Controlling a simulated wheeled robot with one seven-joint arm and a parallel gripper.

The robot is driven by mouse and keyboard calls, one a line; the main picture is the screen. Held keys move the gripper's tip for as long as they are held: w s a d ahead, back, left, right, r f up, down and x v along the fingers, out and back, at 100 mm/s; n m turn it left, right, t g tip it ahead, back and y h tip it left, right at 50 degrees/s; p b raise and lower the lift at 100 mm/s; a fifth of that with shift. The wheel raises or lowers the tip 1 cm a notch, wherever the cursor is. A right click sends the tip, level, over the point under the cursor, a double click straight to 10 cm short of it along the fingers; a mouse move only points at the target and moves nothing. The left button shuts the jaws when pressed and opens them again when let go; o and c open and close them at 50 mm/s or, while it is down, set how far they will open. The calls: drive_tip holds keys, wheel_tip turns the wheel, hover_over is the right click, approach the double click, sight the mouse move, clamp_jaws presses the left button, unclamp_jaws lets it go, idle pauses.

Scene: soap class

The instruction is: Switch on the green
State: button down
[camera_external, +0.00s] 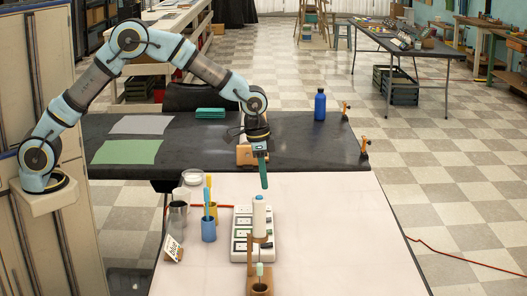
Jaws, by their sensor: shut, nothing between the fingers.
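A white panel (240,240) with several small square units in a column lies on the pale table. The units look like switches or sockets, with dark and some greenish patches; they are too small to tell whether any is on. A white cylinder with a blue top (260,217) and a wooden stand (250,258) hide the panel's right part. My gripper (264,186) points down above the far end of the panel, with its teal fingers shut and empty. It appears apart from the panel.
A blue cup (209,230) with brushes, a metal cup (178,218) and a small written card (173,248) stand left of the panel. A wooden block (245,155) is behind my gripper. A blue bottle (320,106) stands on the dark table. The pale table's right side is clear.

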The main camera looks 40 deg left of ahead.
sight(270, 231)
drive_tip(key=f+p, duration=0.1)
drive_tip(key=f, duration=0.3)
drive_tip(key=f+p, duration=0.2)
drive_tip(key=f, duration=0.2)
drive_tip(key=w+d+f+p, duration=0.1)
drive_tip(key=f, duration=0.4)
drive_tip(key=shift+d+f+p, duration=0.1)
drive_tip(key=shift+p, duration=0.2)
drive_tip(key=shift+w+f, duration=0.1)
drive_tip(key=shift+f, duration=0.2)
drive_tip(key=shift+f, duration=0.1)
drive_tip(key=shift+f+b, duration=0.2)
drive_tip(key=shift+b, duration=0.15)
drive_tip(key=shift+r, duration=0.1)
drive_tip(key=shift+s+a+r, duration=0.2)
drive_tip(key=shift+s+a, duration=0.3)
drive_tip(key=shift+s, duration=0.05)
drive_tip(key=shift+r+p, duration=0.1)
drive_tip(key=shift+p, duration=0.2)
